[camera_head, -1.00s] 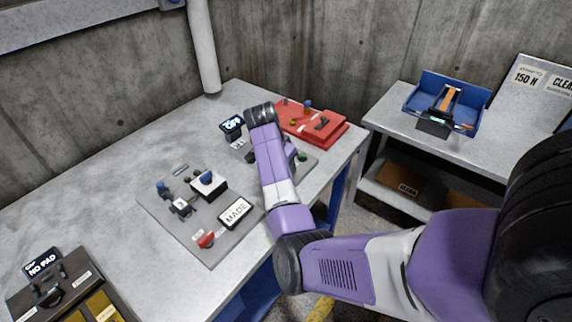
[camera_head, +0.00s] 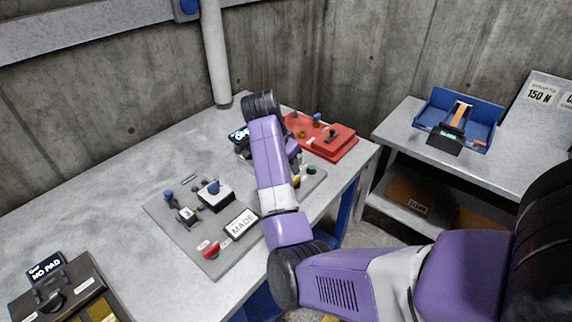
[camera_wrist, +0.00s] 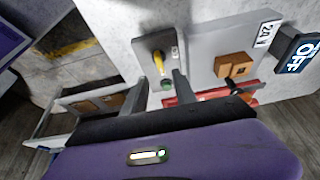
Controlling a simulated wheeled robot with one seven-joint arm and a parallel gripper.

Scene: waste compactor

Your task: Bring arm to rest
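My purple and white arm (camera_head: 272,165) reaches over the grey table (camera_head: 120,170), and its bent wrist end is above the back right part of the table. In the head view my gripper is mostly hidden behind the arm. In the wrist view my gripper (camera_wrist: 160,84) has its two grey fingers apart with nothing between them. I cannot tell how far the fingers are from the panel.
A grey board with a MADE sign (camera_head: 241,222) and a red knob (camera_head: 211,250) lies left of the arm. A red box (camera_head: 335,142) stands behind it. An OFF display (camera_wrist: 298,52) is close by. A blue tray (camera_head: 480,108) stands on the right shelf. The table's left part is mostly clear.

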